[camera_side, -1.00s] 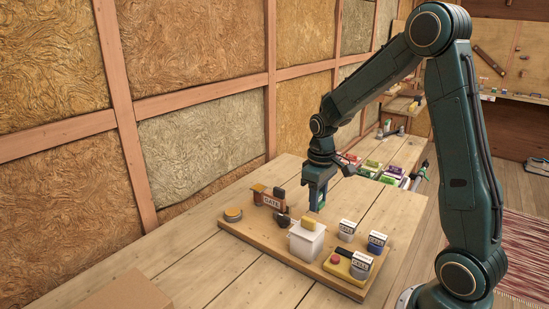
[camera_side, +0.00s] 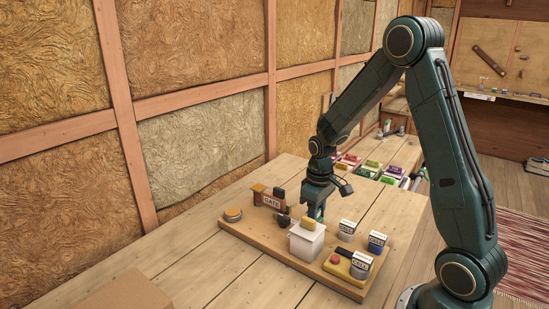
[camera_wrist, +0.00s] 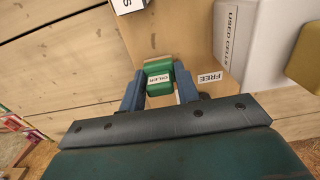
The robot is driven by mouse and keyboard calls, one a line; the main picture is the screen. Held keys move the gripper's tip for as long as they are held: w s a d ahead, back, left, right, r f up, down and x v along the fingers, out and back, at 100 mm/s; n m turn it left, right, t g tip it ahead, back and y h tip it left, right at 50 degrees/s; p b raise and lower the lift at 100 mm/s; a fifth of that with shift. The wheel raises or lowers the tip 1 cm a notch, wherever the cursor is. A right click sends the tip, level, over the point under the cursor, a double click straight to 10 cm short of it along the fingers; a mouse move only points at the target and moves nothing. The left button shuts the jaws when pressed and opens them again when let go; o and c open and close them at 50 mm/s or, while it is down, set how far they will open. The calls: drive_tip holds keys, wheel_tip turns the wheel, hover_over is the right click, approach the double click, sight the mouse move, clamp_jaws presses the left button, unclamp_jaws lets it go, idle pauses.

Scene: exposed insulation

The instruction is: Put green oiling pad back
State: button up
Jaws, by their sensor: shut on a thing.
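The green oiling pad (camera_wrist: 159,78), with a label reading OILER, is between the two blue fingers of my gripper (camera_wrist: 160,90) in the wrist view. My gripper is shut on it. In the side view my gripper (camera_side: 317,208) points down over the back part of the wooden board (camera_side: 258,236), behind the white box with a yellow top. A bit of green shows at the fingertips there. I cannot tell whether the pad touches the board.
The white USED CELLS box (camera_side: 306,243) stands close to my gripper. A FREE label (camera_wrist: 210,78) is beside the fingers. The GATE block (camera_side: 271,199) is to the left; labelled white and blue containers (camera_side: 377,242) are to the right. Coloured trays (camera_side: 370,168) lie behind.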

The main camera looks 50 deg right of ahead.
drive_tip(key=shift+f, duration=0.15)
drive_tip(key=o, duration=0.9)
wheel_tip(320, 180, up, 12)
drive_tip(key=shift+r, duration=0.2)
idle(0.7)
